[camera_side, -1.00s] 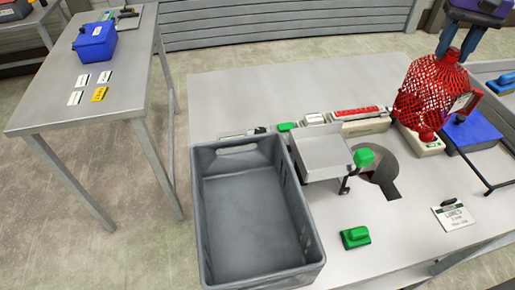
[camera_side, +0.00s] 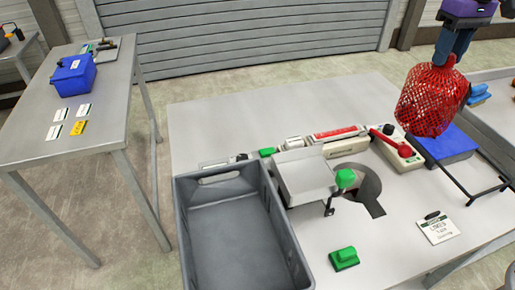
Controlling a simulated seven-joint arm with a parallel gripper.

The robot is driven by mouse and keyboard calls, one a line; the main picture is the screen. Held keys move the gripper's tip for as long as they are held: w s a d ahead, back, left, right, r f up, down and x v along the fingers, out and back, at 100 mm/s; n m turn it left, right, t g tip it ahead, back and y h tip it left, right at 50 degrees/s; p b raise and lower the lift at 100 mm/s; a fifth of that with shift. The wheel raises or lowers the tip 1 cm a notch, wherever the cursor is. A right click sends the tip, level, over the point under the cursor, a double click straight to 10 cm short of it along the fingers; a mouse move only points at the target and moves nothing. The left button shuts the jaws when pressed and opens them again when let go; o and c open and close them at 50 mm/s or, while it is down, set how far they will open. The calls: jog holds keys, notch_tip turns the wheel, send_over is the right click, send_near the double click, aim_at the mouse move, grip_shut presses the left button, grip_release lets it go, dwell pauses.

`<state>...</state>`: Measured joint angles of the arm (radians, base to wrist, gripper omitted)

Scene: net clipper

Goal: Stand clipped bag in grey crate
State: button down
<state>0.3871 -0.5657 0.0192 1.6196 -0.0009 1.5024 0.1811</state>
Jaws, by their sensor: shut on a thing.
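The red net bag (camera_side: 428,101) hangs at the upper right of the side view, above the right part of the metal table. My gripper (camera_side: 449,58) is shut on the top of the bag, with its blue fingers around the gathered neck. The clip at the neck is hidden or too small to tell. The grey crate (camera_side: 181,225) stands at the front left of the table, upright, with its open top showing an empty floor. The bag is well to the right of the crate and apart from it.
Between bag and crate stand a metal platform (camera_side: 305,176) with a green knob (camera_side: 345,178) and a cream device with a red lever (camera_side: 392,145). A blue block (camera_side: 449,147) lies under the bag. A green piece (camera_side: 344,259) and a label card (camera_side: 438,227) lie in front.

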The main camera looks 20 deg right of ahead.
jog(key=shift+w+a, duration=0.3)
jog(key=shift+a, duration=0.6)
jog(key=a+r+m, duration=0.2)
jog(key=a, duration=2.3)
jog(key=s+a+f+m, duration=0.1)
jog(key=s+a+m, duration=0.1)
jog(key=s+a, duration=0.35)
jog(key=s+a+f+m, duration=0.1)
jog(key=s+a+f, duration=0.1)
jog(key=a, duration=0.7)
jog(key=s+a+f+m, duration=0.4)
jog(key=s+a, duration=0.2)
jog(key=a, duration=0.1)
notch_tip(320, 180, down, 10)
jog(key=shift+s+d, duration=0.15)
jog(key=shift+s, duration=0.05)
jog(key=c, duration=0.7)
grip_release()
jog(key=shift+c, duration=0.2)
